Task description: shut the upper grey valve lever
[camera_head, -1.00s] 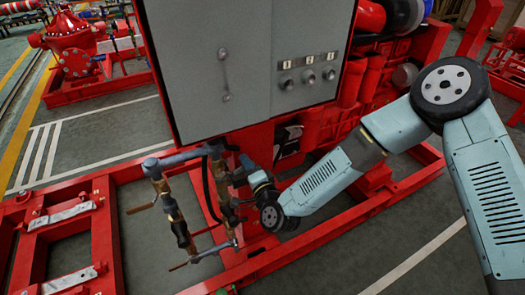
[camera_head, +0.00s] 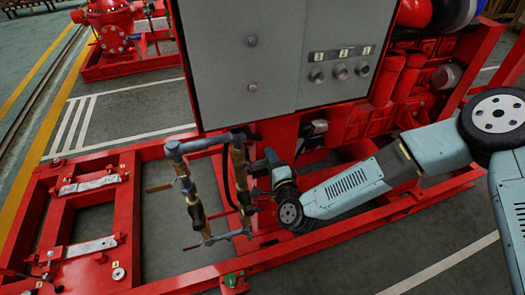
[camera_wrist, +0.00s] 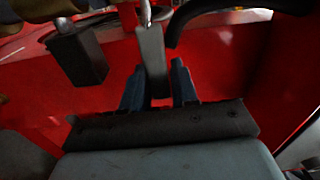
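My gripper (camera_wrist: 157,86) is open in the wrist view, its two dark blue fingers apart. A grey lever (camera_wrist: 150,50) hangs from the top of that view, and its lower end lies between or just beyond the fingers. I cannot tell if it touches them. In the head view my gripper (camera_head: 261,174) is beside the right-hand vertical brass pipe (camera_head: 241,180), under the cabinet. The fingers and the grey lever are too small or hidden to make out there.
A dark block (camera_wrist: 78,55) hangs left of the lever, and a dark hose (camera_wrist: 195,18) curves at upper right. The grey cabinet (camera_head: 285,60) stands above. A second brass pipe (camera_head: 190,190) is to the left. Red skid rails (camera_head: 240,265) run below.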

